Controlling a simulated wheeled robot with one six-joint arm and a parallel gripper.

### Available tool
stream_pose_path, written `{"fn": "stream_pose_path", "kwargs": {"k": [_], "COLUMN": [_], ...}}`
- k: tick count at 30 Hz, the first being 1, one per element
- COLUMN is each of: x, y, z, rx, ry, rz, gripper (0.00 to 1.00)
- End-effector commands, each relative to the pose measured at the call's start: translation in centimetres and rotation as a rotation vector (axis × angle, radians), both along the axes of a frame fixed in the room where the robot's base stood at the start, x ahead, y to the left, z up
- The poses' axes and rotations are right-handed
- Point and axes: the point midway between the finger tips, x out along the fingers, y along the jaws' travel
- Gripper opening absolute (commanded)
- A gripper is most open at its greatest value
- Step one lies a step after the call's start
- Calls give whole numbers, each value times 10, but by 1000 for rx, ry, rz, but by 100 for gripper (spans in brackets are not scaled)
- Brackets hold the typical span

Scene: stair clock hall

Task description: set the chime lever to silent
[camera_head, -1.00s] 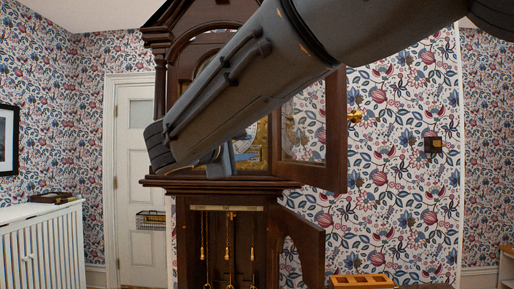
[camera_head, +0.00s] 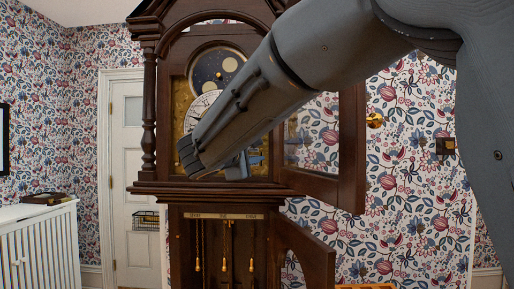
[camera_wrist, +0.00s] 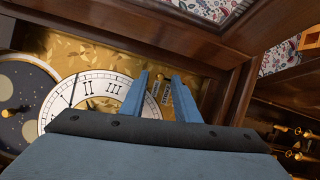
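The tall dark wood clock (camera_head: 160,187) stands in the head view with its glazed hood door (camera_head: 352,150) swung open to the right. Its white dial (camera_head: 203,105) and moon disc (camera_head: 215,68) are partly hidden by my arm. My gripper (camera_head: 254,161) is at the lower right of the dial. In the wrist view my gripper (camera_wrist: 160,77) has its two blue fingers apart over the gold face, beside the Roman-numeral dial (camera_wrist: 100,88). Between the fingers are small label plates (camera_wrist: 167,90) and a small brass piece, perhaps the chime lever; its setting is too small to read.
The lower case door (camera_head: 312,255) also stands open, showing hanging brass pulls (camera_head: 224,264). The hood door and its frame lie close to the right of my gripper. A white slatted cabinet (camera_head: 40,245) stands at the left, a white door (camera_head: 132,180) behind.

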Motion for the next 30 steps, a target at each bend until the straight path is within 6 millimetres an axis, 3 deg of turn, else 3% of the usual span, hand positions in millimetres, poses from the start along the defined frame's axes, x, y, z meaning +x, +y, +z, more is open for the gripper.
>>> {"fn": "stream_pose_path", "kwargs": {"k": [10, 15, 16, 30], "x": [6, 5, 5, 5], "y": [-4, -3, -3, -3], "z": [-1, 0, 0, 0], "rx": [0, 0, 0, 0], "ry": [1, 1, 1, 1], "rz": [-2, -2, -2, -2], "gripper": [29, 2, 0, 0]}}
